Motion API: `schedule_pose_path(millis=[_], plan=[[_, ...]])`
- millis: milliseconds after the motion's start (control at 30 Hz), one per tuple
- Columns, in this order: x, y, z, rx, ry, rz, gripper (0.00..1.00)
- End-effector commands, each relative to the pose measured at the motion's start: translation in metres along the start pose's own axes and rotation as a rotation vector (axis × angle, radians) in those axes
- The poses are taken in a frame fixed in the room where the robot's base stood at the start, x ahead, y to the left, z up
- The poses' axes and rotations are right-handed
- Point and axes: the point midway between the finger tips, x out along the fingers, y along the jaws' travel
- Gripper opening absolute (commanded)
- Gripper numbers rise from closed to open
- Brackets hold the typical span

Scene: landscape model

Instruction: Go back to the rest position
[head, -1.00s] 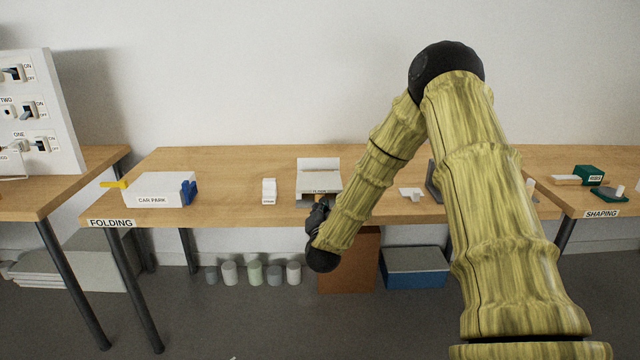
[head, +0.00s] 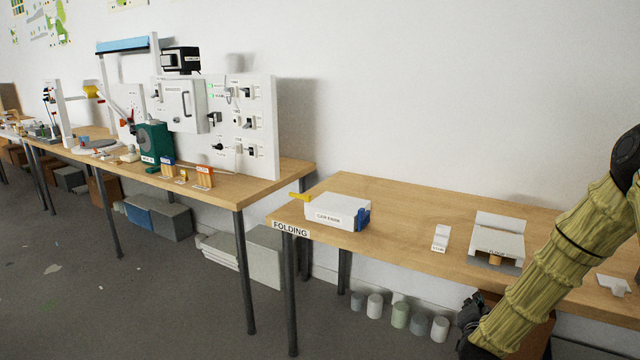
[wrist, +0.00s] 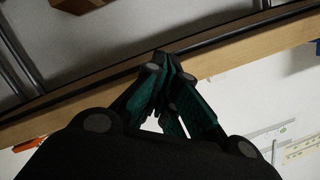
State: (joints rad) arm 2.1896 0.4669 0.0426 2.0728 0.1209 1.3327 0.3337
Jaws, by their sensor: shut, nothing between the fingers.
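My gripper (head: 474,312) is at the lower right of the head view, in front of the folding table's (head: 400,245) front edge and partly cut off from clear sight by its dark colour. In the wrist view my gripper (wrist: 168,65) shows its dark green fingers with the tips together and nothing between them. A wooden table edge runs behind the fingers there. My bamboo-textured arm reaches in from the right edge of the head view.
The folding table bears a white car park box (head: 335,212), a small white block (head: 441,238) and a white folding piece (head: 497,240). Several grey pots (head: 400,314) stand below. A second table (head: 255,188) with a switch panel (head: 255,120) stands left. Open floor (head: 150,300) lies in front.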

Motion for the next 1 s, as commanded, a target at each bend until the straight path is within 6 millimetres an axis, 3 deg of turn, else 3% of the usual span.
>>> schedule_pose_path(millis=[33,200,367,500,800,1000], plan=[[-0.011,0.007,0.025,-0.038,-0.057,0.01,0.0],[-0.054,0.036,0.103,-0.172,-0.26,0.041,0.0],[-0.108,0.069,0.171,-0.301,-0.461,0.072,0.0],[-0.164,0.102,0.221,-0.412,-0.638,0.096,0.0],[-0.301,0.174,0.292,-0.642,-1.022,0.142,0.0],[-0.38,0.211,0.308,-0.757,-1.227,0.162,0.0]])
